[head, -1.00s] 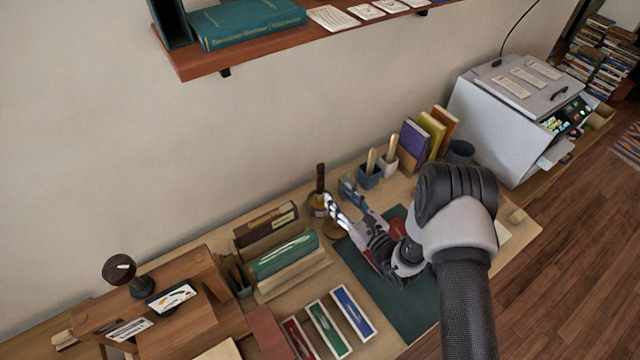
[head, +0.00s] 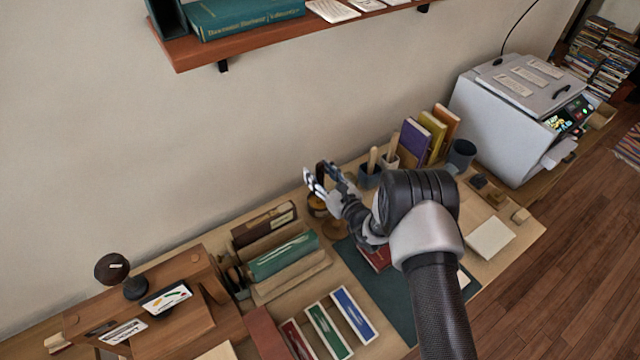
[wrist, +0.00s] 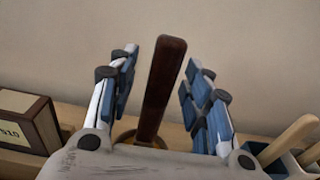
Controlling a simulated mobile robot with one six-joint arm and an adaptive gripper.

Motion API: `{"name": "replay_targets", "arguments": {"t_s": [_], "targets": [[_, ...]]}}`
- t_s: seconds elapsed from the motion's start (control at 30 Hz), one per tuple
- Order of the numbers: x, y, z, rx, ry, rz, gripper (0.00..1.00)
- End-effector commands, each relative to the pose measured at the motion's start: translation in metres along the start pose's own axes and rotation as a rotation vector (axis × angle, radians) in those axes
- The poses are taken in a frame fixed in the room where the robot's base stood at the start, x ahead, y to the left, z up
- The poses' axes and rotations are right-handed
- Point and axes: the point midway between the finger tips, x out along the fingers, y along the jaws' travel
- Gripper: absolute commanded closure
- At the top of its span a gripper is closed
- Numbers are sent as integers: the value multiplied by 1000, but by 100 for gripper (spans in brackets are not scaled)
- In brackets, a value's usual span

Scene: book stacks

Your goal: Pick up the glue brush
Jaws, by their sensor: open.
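The glue brush shows in the wrist view as an upright, slightly tilted dark brown handle (wrist: 162,88). Its lower end goes down into an amber-rimmed pot (wrist: 125,137), mostly hidden behind my gripper's body. My gripper (head: 316,176) is open, with one finger on each side of the handle. In the wrist view, gaps show between the handle and both fingers, so it is not gripped. In the head view my gripper covers most of the handle, and the pot (head: 317,207) shows just below the fingers.
Cups with pale wooden handles (head: 372,160) stand right of my gripper, before upright books (head: 415,142). A rack with a green book (head: 284,256) is to the left. A green mat (head: 400,300) lies below my arm. A shelf (head: 270,38) hangs above.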

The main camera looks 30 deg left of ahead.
Motion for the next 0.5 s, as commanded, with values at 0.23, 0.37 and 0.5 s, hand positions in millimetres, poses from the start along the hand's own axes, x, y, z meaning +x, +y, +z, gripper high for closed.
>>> {"name": "replay_targets", "arguments": {"t_s": [0.23,0.37,0.5], "targets": [[0,0,0,0,0,0,64],[0,0,0,0,0,0,73],[-1,0,0,0,0,0,82]]}}
